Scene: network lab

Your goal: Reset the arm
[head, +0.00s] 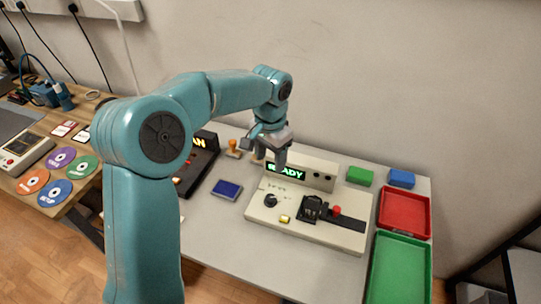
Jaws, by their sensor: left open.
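My left arm is teal with dark joint caps. It rises from the bottom left, bends at a high elbow and reaches right over the table. My left gripper (270,157) points down with its jaws open, near the back of the white table (222,254). It appears empty. In the picture it overlaps the left end of a beige device (318,170) whose display reads "READY" in green; I cannot tell whether they touch. The device's front panel has a dark knob (271,200), a black block, a red knob (337,210) and a small yellow part. My right gripper is not in view.
A red tray (404,212) and a green tray (399,270) lie at the right. Green (360,176) and blue (401,178) blocks stand behind. A blue pad (227,189) and a wooden stamp (234,148) are left of the device. A wooden table at left holds coloured discs (56,193).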

